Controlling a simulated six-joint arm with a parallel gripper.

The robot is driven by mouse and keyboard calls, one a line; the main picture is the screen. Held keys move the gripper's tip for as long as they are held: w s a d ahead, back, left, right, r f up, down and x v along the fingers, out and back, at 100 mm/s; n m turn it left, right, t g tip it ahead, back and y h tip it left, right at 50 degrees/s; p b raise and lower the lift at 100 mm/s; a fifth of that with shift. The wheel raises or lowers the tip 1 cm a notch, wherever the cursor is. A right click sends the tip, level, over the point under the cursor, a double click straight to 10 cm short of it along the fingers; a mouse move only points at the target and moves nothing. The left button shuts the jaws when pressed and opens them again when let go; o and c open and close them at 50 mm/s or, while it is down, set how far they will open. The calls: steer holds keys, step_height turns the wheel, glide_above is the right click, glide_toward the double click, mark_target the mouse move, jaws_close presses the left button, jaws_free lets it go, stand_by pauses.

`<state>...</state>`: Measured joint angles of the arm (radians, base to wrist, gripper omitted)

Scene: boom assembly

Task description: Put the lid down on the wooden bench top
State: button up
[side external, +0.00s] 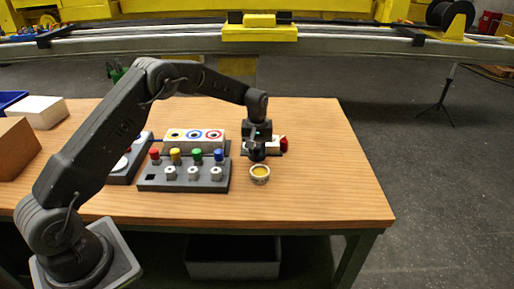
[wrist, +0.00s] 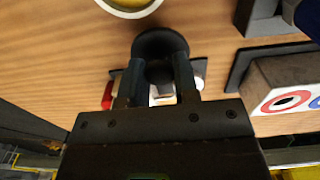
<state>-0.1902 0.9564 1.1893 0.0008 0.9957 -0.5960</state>
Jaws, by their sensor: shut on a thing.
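The lid (wrist: 160,43) is black and round, and in the wrist view it sits between my two fingertips. My gripper (wrist: 157,78) is shut on it, and the fingers cover part of it. In the side view my gripper (side external: 257,143) points down, with the dark lid (side external: 257,154) at its tips. The lid is just behind a small white open jar with yellow inside (side external: 260,174); the jar also shows at the top of the wrist view (wrist: 130,5). The wooden bench top (side external: 325,185) is below. I cannot tell whether the lid touches it.
A grey block with coloured knobs (side external: 185,175) and a panel with coloured rings (side external: 195,137) stand left of my gripper. A small plate with a red-ended part (side external: 283,145) lies behind it. The bench is clear to the right and in front.

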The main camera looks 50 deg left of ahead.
steer(key=shift+f, duration=0.95)
stand_by(0.7)
steer(key=shift+f, duration=0.35)
steer(key=o, duration=0.9)
steer(key=shift+o, duration=0.2)
steer(key=shift+r, duration=4)
